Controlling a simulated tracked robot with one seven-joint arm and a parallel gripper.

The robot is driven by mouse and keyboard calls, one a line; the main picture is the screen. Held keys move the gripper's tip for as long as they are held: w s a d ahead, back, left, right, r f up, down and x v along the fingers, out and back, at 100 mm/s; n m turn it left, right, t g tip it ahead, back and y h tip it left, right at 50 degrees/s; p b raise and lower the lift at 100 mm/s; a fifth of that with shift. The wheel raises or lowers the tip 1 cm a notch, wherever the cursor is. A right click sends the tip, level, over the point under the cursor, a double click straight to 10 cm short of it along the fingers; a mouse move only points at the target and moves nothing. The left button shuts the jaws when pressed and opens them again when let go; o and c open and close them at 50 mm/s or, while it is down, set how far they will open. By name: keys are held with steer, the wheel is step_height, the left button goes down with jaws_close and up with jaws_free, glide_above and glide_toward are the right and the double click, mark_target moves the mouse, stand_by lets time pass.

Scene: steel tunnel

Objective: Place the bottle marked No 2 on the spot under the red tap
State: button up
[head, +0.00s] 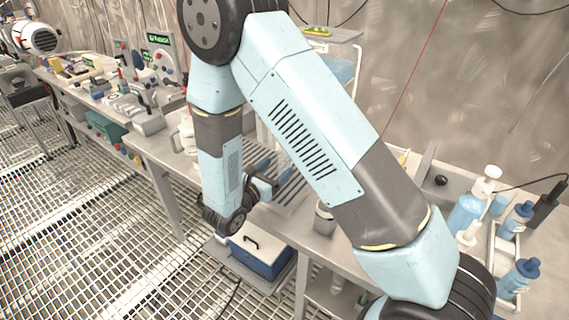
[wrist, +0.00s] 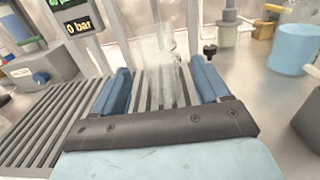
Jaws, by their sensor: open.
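My gripper (wrist: 160,70) is open, its two blue fingers spread. In the wrist view a clear, glass-like bottle (wrist: 167,88) stands between or just beyond the fingers, over a slatted grey rack (wrist: 45,125). I see no finger touching it, and no number can be read on it. In the head view my gripper (head: 272,168) is low over the slatted part of the bench, partly behind my arm. I cannot make out a red tap or the spot under it in either view; my arm covers much of the bench.
A gauge reading 0 bar (wrist: 78,24) stands at the left of the wrist view. A blue cylinder (wrist: 291,50) and a grey pot (wrist: 228,33) are on the right. Pump bottles (head: 468,210) stand at the bench's right end. A blue box (head: 262,255) sits below the bench.

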steer(key=v, duration=0.6)
